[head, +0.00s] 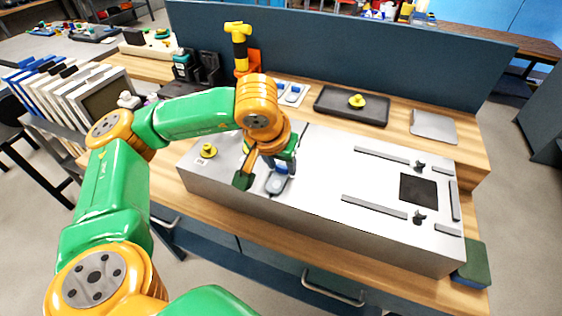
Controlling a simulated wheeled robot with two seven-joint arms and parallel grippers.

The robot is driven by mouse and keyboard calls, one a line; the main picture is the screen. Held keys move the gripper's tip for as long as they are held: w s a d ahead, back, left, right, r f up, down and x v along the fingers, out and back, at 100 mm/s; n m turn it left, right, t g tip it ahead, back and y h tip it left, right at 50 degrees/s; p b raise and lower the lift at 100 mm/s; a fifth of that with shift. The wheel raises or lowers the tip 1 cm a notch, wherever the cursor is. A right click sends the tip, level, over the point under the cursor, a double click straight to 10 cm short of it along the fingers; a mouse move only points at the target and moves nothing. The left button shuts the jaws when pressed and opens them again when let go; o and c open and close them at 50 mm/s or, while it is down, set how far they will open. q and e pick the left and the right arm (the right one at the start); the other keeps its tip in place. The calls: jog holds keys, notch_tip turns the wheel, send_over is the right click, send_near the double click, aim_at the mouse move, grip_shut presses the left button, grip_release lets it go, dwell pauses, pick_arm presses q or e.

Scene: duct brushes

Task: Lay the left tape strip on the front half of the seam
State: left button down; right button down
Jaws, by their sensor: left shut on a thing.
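The long pale grey duct box (320,165) lies across the wooden bench. My left gripper (268,168) is over the left part of its top, near the front edge. It is shut on a small grey piece with a blue part, which appears to be the tape strip (277,185). The strip is at or just above the duct top near the front edge; I cannot tell whether it touches. A thin dark line, likely the seam (303,127), shows behind the gripper; its front half is hidden by the gripper. My right gripper is not in view.
A white card (305,92) with small blue-and-grey pieces lies behind the duct, beside a black tray (350,108) holding a yellow knob.

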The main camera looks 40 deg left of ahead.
pick_arm(q)
jog(key=shift+f, duration=0.2)
jog(key=shift+c, duration=2.2)
grip_release()
jog(key=shift+r, duration=0.1)
jog(key=shift+r, duration=0.15)
jog(key=shift+r, duration=0.25)
jog(key=v, duration=0.6)
jog(key=shift+s+d+r, duration=0.1)
jog(key=shift+s, duration=0.05)
notch_tip(320, 180, up, 5)
jog(key=p, duration=0.2)
send_over(277, 183)
jog(key=s, duration=0.2)
jog(key=shift+d, duration=0.2)
